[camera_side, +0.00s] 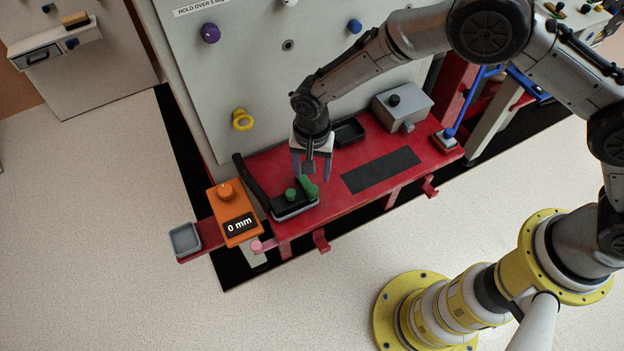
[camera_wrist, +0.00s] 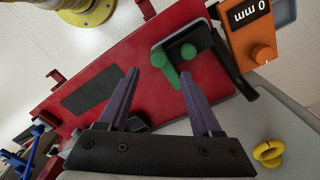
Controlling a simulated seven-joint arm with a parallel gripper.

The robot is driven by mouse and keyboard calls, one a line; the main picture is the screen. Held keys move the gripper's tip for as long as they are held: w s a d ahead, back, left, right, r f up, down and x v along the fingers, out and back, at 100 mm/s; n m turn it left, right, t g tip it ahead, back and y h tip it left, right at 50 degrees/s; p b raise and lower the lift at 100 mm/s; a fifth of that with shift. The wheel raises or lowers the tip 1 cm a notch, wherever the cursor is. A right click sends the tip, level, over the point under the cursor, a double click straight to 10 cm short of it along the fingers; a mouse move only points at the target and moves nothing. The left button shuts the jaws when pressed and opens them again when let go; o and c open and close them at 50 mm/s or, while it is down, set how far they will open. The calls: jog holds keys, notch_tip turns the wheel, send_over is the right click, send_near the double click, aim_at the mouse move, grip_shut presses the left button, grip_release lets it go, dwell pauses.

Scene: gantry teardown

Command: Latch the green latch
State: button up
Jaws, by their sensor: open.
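The green latch (camera_side: 308,187) is a short green bar beside a round green knob (camera_side: 291,194), both on a small dark base (camera_side: 296,208) at the left part of the red bench. My gripper (camera_side: 312,178) points down just above and behind the latch, with its fingers apart and nothing between them. In the wrist view the green latch (camera_wrist: 164,68) lies beyond the fingertips of my gripper (camera_wrist: 160,76), roughly between them in the picture. I cannot tell whether a finger touches the latch.
An orange box (camera_side: 234,212) reading 0 mm stands left of the latch, with a black curved handle (camera_side: 250,184) between them. A grey panel (camera_side: 270,80) with knobs rises behind. A grey box (camera_side: 402,106) stands at the back right. The dark flat strip (camera_side: 380,170) is clear.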

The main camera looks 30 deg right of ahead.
notch_tip(320, 180, up, 7)
dwell(0.3)
jog(key=shift+d, duration=0.1)
